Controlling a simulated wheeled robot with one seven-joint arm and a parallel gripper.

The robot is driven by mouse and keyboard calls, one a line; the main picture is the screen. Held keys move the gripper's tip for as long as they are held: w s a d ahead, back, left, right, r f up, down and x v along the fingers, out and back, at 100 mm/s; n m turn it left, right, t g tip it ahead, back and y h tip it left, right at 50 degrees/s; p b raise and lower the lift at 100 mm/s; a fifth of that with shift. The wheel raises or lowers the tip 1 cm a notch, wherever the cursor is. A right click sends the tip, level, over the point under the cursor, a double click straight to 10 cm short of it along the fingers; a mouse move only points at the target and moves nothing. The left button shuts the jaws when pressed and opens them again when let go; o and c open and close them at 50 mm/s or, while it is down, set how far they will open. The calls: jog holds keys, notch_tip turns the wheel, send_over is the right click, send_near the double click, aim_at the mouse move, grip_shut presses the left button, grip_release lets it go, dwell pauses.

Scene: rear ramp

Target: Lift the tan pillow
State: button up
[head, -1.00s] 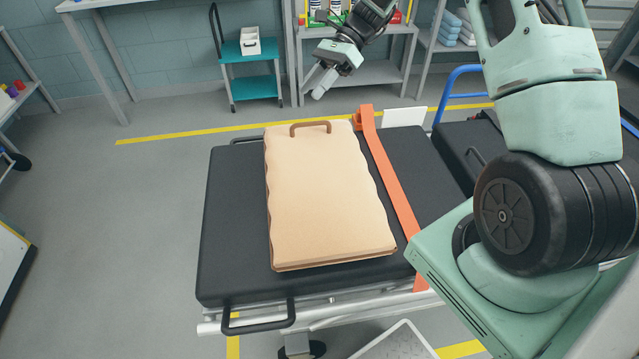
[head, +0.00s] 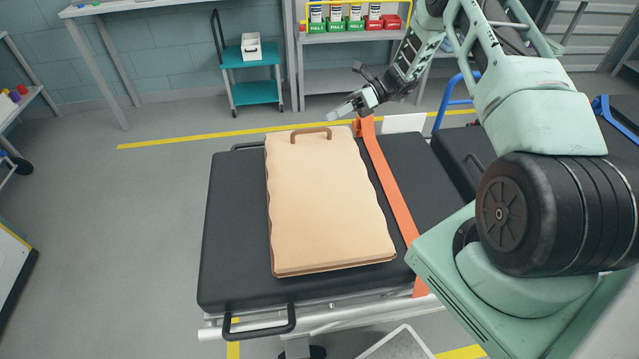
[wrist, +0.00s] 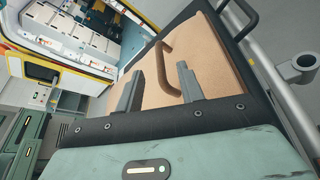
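The tan pillow (head: 328,205) lies flat on the black stretcher (head: 232,240), with a brown loop handle (head: 312,133) at its far end. My gripper (head: 337,112) is above and just beyond that far end in the head view, apart from the pillow. In the wrist view my gripper (wrist: 157,88) shows two grey fingers spread apart with nothing between them that they touch. The brown handle (wrist: 163,68) and the pillow (wrist: 210,62) appear beyond the fingers there.
An orange strap (head: 390,185) runs along the stretcher's right side, beside the pillow. A second black stretcher (head: 460,150) stands to the right. A shelf with bottles (head: 350,38) and a teal cart (head: 250,72) stand behind.

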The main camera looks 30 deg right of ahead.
jog(key=shift+s+p+x, duration=0.15)
jog(key=shift+p+x, duration=0.3)
jog(key=shift+x, duration=1.3)
jog(key=shift+s+p+x, duration=0.1)
jog(key=shift+p+x, duration=0.3)
jog(key=shift+x, duration=1.3)
jog(key=shift+f, duration=0.15)
grip_shut()
